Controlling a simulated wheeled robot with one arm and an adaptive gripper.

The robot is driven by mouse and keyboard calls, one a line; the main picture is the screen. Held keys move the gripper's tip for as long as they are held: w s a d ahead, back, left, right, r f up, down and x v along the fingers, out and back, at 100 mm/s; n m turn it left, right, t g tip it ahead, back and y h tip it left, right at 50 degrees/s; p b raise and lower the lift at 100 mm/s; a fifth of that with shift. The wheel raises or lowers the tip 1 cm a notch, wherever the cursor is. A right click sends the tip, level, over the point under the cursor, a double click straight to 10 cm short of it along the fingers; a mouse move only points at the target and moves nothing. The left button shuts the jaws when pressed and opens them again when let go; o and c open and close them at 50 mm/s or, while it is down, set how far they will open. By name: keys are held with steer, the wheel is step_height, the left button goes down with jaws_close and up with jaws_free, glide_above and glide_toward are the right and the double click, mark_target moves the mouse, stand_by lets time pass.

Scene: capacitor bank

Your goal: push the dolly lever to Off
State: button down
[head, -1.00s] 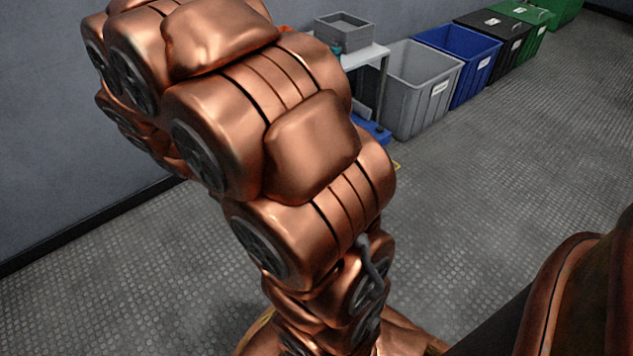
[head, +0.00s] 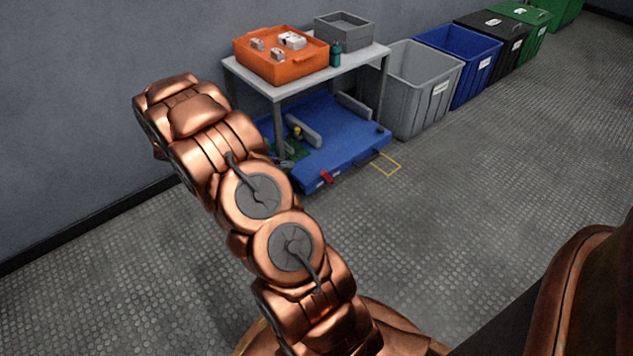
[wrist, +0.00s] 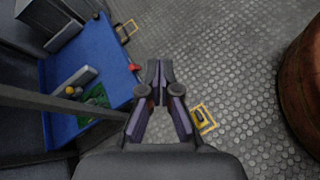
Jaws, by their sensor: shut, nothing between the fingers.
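The blue dolly (head: 345,150) sits on the floor under the table, and it fills the left of the wrist view (wrist: 62,62). A small red lever (head: 326,178) is at its front edge; in the wrist view the red piece (wrist: 134,67) shows at the dolly's right edge. I cannot read any Off marking. My gripper (wrist: 160,66) is shut and empty, its tips together to the right of the red lever in the wrist picture. I cannot tell its distance from the lever. In the head view my arm mostly hides the gripper.
A white table (head: 360,58) stands over the dolly, with an orange tray (head: 265,66) and grey box (head: 344,30) on it. A grey bin (head: 420,95) and blue bin (head: 465,62) stand rightward. Yellow floor outlines (head: 388,170) lie near the dolly.

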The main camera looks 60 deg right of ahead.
steer(key=w+d+f+n+t+h, duration=0.1)
steer(key=w+d+f+n, duration=0.1)
steer(key=f, duration=0.5)
steer(key=w+d+f+n+t+h, duration=0.1)
steer(key=d+f+n, duration=0.2)
steer(key=d+f, duration=0.2)
steer(key=w+d+f+n+h+b, duration=0.1)
steer(key=d+f, duration=0.3)
steer(key=f, duration=0.7)
steer(key=shift+w+d+n+t+h, duration=0.15)
steer(key=shift+w+n+t+h, duration=0.3)
steer(key=shift+w+n, duration=0.4)
steer(key=b, duration=0.4)
glide_toward(327, 178)
steer(key=d+f, duration=0.1)
steer(key=d, duration=0.2)
steer(key=shift+x, duration=0.95)
steer(key=shift+r, duration=0.25)
